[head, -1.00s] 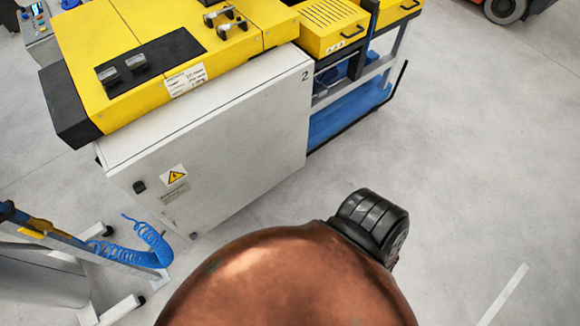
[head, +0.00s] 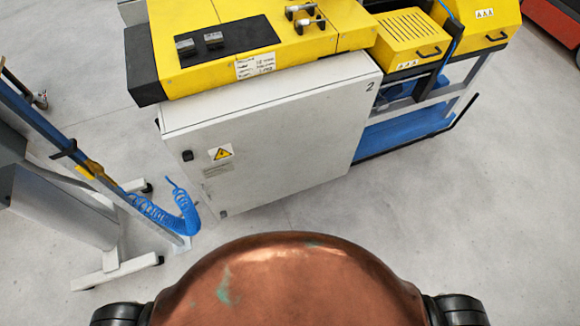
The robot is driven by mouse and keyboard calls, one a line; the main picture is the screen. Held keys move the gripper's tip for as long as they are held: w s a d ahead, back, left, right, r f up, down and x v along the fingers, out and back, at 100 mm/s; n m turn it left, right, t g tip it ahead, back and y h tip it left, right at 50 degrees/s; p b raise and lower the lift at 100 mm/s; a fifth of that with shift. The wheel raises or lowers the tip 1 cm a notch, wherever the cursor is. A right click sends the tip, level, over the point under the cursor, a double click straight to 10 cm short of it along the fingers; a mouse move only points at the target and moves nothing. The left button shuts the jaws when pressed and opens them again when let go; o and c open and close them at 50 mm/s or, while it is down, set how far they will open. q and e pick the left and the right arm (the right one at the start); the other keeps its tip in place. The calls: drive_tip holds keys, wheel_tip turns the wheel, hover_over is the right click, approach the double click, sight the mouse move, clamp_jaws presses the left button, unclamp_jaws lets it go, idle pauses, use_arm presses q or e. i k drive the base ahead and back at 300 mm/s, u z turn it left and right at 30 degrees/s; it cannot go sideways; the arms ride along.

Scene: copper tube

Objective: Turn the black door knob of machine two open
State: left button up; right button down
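Machine two (head: 280,130) stands ahead of me, a white cabinet with a yellow top and the number 2 at its upper right corner. The door looks closed. Neither of my grippers is in view; only my copper-coloured body and parts of my dark shoulders show at the bottom.
A grey stand with a blue post (head: 85,165) and a coiled blue hose (head: 180,211) stands left of the cabinet, close to the knob side. Its white foot (head: 115,270) reaches forward on the floor. Grey floor (head: 440,220) is free at the right. A blue-shelved frame (head: 405,130) adjoins the cabinet.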

sight(187, 155)
drive_tip(key=z, duration=2.05)
drive_tip(key=k, duration=1.2)
drive_tip(key=u, duration=2.15)
